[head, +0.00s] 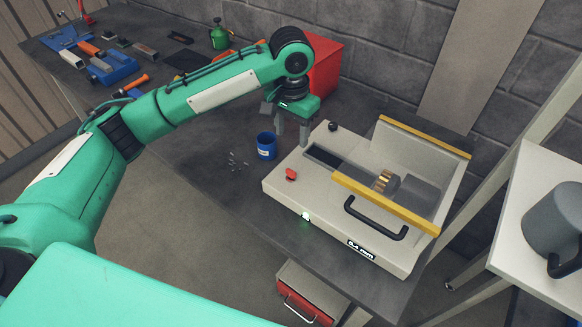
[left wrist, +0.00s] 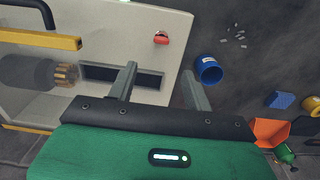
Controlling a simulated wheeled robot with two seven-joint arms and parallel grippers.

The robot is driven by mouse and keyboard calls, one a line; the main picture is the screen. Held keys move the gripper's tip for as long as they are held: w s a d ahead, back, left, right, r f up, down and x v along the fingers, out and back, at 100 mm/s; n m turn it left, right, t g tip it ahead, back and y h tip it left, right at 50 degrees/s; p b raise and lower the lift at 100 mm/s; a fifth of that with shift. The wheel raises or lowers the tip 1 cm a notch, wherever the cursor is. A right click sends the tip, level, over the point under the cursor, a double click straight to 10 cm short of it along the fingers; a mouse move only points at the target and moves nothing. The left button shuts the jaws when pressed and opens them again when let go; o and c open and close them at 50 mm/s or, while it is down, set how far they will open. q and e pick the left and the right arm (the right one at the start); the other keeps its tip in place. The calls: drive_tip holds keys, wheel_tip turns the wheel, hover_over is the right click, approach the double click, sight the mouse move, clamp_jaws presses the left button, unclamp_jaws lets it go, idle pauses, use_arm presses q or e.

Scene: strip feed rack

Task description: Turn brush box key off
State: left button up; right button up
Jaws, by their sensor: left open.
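The brush box (head: 280,192) is a pale grey case with yellow edge bars, a black handle and a "0.4 mm" label, at the right end of the dark bench. A red key (head: 291,174) sits on its top near the left corner. It also shows in the left wrist view (left wrist: 161,38). A small green lamp (head: 305,216) glows on the front face. My left gripper (head: 291,138) is open and empty, pointing down by the box's far left edge. In the left wrist view its fingers (left wrist: 158,72) are apart, with the key beyond them. My right gripper is out of view.
A blue cup (head: 266,146) stands left of the box with small pieces (head: 237,162) near it. A black knob (head: 333,126) is at the box's back corner. A red box (head: 325,70) stands behind my arm. A brass-coloured brush (head: 383,181) shows inside the box.

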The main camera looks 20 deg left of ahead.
sight(291, 171)
use_arm(q)
wheel_tip(291, 171, down, 12)
drive_tip(key=shift+a+r+p, duration=0.1)
drive_tip(key=shift+a+p, duration=0.05)
drive_tip(key=shift+p, duration=0.9)
drive_tip(key=shift+f, duration=0.9)
drive_tip(key=shift+c, duration=0.2)
drive_tip(key=c, duration=0.9)
drive_tip(key=shift+c, duration=0.2)
